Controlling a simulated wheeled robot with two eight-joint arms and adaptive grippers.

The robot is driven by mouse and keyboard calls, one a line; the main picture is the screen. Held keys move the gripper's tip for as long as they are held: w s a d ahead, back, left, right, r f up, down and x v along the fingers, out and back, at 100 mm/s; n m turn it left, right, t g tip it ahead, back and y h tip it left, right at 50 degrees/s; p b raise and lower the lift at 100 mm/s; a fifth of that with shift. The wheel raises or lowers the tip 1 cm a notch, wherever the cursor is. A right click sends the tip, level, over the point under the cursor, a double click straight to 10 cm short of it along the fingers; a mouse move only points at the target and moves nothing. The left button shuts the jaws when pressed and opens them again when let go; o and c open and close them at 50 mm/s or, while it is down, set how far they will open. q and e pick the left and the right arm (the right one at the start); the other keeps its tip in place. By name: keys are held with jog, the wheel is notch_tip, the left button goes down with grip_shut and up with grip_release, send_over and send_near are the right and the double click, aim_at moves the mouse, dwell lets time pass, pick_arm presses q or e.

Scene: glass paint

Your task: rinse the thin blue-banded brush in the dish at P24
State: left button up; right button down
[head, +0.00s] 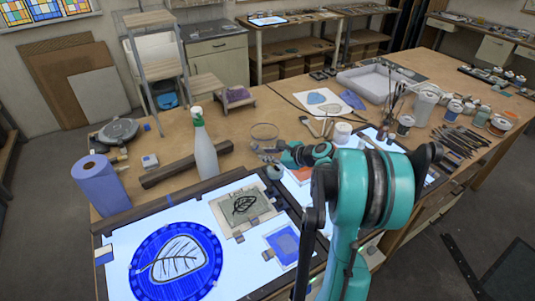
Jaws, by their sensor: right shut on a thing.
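My right gripper (264,154) reaches in from the right, over the table, at the near side of a clear round dish (265,131). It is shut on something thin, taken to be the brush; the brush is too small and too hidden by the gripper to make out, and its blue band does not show. I cannot tell whether its tip touches the dish or any liquid. No P24 label can be read. My left gripper is not in view.
A white spray bottle (203,150) stands left of the dish, beside a dark bar (170,172). A blue paper roll (98,185) stands farther left. The lit panel (120,250) with painted glass lies in front. Jars and a cup (424,106) crowd the right.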

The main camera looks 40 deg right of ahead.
jog(key=shift+w+d, duration=0.25)
jog(key=shift+w, duration=0.15)
jog(key=shift+b, duration=0.35)
jog(key=shift+s+a, duration=0.25)
jog(key=shift+s, duration=0.1)
dwell(1.3)
jog(key=shift+w+r, duration=0.1)
